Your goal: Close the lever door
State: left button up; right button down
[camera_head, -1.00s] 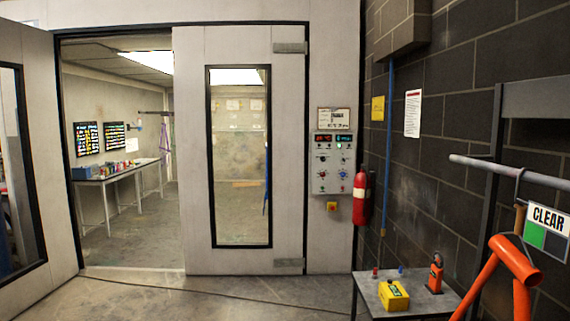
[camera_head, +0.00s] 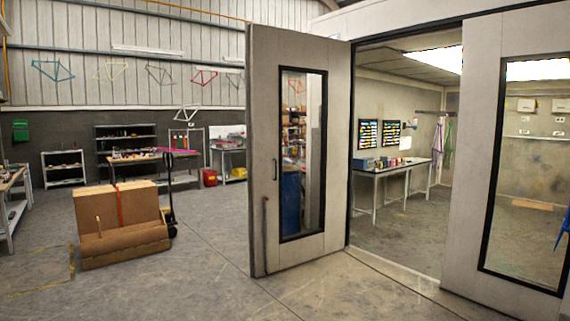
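The booth's left door (camera_head: 260,160) stands swung open into the workshop, with a tall black-framed window in it. The right door (camera_head: 474,150) stands in line with the booth front and looks shut, partly cut off by the right edge. The doorway (camera_head: 395,235) between them is open. Neither of my grippers is in view.
Inside the booth is a long table (camera_head: 393,170). Shelves and benches line the far left. The concrete floor (camera_head: 190,285) in front is clear.

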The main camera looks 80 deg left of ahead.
aim_at(270, 51)
jog(key=j+u, duration=1.2)
jog(key=i+j+u, duration=0.15)
jog(key=u, duration=0.25)
jog(key=i+j+u, duration=0.3)
jog(key=j+u, duration=0.15)
jog(key=i+j+u, duration=0.85)
jog(key=i+u, duration=0.4)
jog(key=i+j+u, duration=0.15)
jog(key=i, duration=3.4)
jog(key=i+z, duration=0.45)
jog(key=i+j+z, duration=0.4)
jog(key=i, duration=0.15)
jog(key=i+j+z, duration=0.3)
jog(key=i+z, duration=0.15)
jog(key=i, duration=0.05)
